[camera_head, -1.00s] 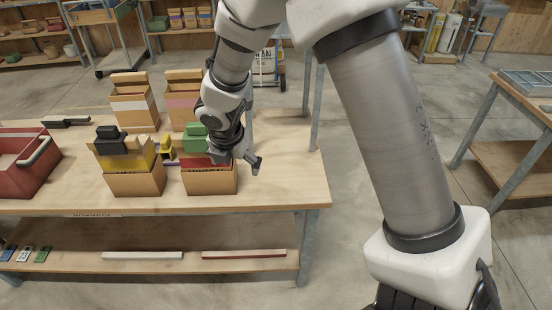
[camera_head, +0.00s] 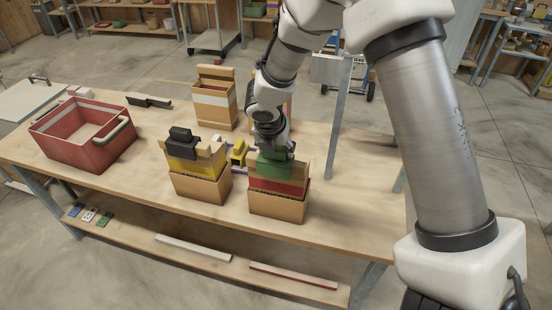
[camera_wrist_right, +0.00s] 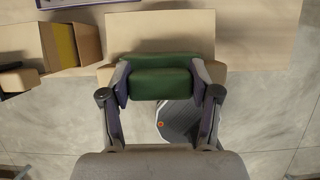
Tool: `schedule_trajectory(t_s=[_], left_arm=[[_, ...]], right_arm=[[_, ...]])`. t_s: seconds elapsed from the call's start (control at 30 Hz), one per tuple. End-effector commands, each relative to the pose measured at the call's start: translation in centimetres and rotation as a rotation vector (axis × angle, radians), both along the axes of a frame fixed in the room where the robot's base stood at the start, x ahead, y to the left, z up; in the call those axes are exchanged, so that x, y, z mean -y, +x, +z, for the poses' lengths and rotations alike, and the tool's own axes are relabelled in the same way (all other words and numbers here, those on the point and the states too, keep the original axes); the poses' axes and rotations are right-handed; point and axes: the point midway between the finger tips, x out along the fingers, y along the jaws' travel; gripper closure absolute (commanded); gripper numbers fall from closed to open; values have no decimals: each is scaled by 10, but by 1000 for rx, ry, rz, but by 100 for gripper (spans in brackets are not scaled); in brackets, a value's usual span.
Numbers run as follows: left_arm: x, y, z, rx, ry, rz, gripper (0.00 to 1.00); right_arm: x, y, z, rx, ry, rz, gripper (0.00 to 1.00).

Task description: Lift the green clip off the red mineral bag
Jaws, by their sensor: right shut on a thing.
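The red mineral bag (camera_head: 278,187) stands in an open cardboard box (camera_head: 277,207) near the table's front edge, a red band showing above the box. The green clip (camera_head: 276,165) is at the bag's top; I cannot tell any gap between them. My right gripper (camera_head: 272,150) comes down from above onto the clip. In the right wrist view, the right gripper's fingers (camera_wrist_right: 161,82) are shut on the two ends of the green clip (camera_wrist_right: 160,75). The fingers partly hide the clip's ends. My left gripper is not in view.
Left of it stands a box (camera_head: 203,188) with a yellow-banded bag and black clip (camera_head: 181,140). A small yellow object (camera_head: 238,152) lies between the boxes. A taller box (camera_head: 214,105) stands behind. A red bin (camera_head: 83,140) is at left. The table's right end is bare.

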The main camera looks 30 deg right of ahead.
Motion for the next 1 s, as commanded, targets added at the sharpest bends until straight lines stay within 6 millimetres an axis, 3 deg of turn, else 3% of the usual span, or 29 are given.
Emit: schedule_trajectory(t_s=[0.33,0.43,0.73,1.0], left_arm=[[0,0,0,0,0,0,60],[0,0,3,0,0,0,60],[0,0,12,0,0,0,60],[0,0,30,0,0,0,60]], right_arm=[[0,0,1,0,0,-1,62],[0,0,9,2,0,-1,62],[0,1,78,6,1,-1,62],[0,0,118,-1,1,0,62]])
